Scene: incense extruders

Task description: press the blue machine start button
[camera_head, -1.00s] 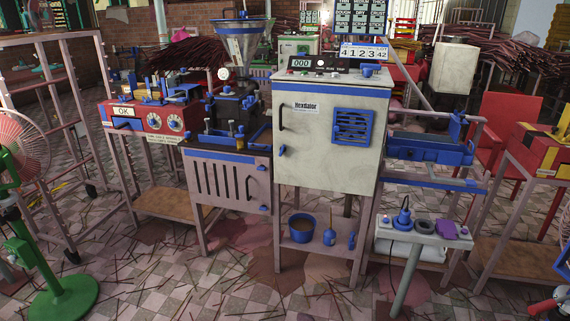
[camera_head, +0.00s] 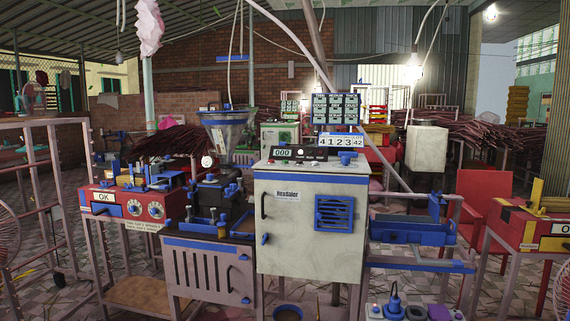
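The machine with blue trim stands in the middle of the view as a pale cabinet (camera_head: 285,235) with a blue vent grille and a small name label. On its top front edge is a control strip with small buttons (camera_head: 285,163), some reddish and green. They are too small to tell which one is the start button. A black panel (camera_head: 310,153) with a "000" display sits just behind them. A blue knob-like part (camera_head: 347,157) is at the top right. Neither of my grippers is in view.
A red control box (camera_head: 130,205) marked OK stands left on a pink frame. A blue-trimmed tray (camera_head: 412,232) adjoins the cabinet's right side. A small stand with blue and purple items (camera_head: 440,313) is at the bottom right. A red chair (camera_head: 485,195) stands behind it.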

